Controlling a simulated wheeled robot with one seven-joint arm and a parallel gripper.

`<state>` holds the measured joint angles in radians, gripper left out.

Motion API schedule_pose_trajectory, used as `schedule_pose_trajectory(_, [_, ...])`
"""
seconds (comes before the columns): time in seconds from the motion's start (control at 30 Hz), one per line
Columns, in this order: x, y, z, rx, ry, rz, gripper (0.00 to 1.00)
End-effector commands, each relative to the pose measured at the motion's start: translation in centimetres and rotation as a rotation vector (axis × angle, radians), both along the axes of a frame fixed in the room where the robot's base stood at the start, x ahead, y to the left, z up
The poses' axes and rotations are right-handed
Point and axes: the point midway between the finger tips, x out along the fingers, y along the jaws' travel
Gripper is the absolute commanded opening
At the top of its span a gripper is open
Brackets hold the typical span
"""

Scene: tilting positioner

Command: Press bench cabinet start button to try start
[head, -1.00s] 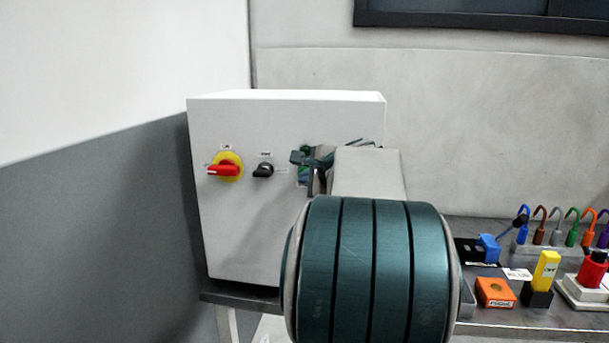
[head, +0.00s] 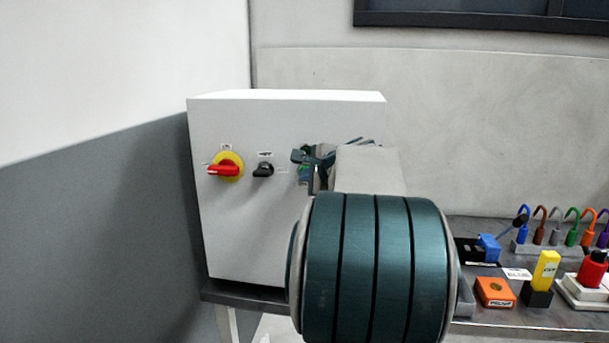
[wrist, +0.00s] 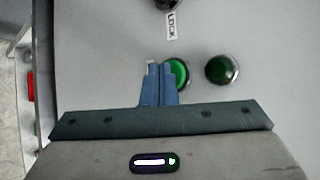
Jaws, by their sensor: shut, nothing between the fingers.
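The light grey bench cabinet (head: 245,225) stands on the bench at the left. In the wrist view a bright green round button (wrist: 180,72) with a metal ring sits on its face, partly hidden by my gripper's fingers. A darker green round button or lamp (wrist: 222,70) is just to its right. No readable label shows which is start. My gripper (wrist: 159,68) is shut and empty, its fingertips over the left part of the bright green button. I cannot tell whether they touch it. In the head view my gripper (head: 300,157) is at the cabinet's front, largely hiding the green parts.
The cabinet face also carries a red and yellow rotary switch (head: 225,169) and a black selector knob (head: 263,170). A LOCK label (wrist: 171,26) shows in the wrist view.

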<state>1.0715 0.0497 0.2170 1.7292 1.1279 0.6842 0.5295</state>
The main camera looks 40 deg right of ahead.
Motion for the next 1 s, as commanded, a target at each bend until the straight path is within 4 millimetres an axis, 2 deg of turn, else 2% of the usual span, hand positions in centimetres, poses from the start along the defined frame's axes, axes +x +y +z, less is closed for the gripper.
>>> schedule_pose_trajectory(0.33, [-1.0,1.2,-0.2,0.0,0.0,0.0,0.0])
schedule_pose_trajectory(0.73, [-1.3,1.5,-0.1,-0.001,0.0,0.0,0.0])
schedule_pose_trajectory(1.0, [-2.9,3.5,-0.2,-0.001,-0.001,0.0,0.0])
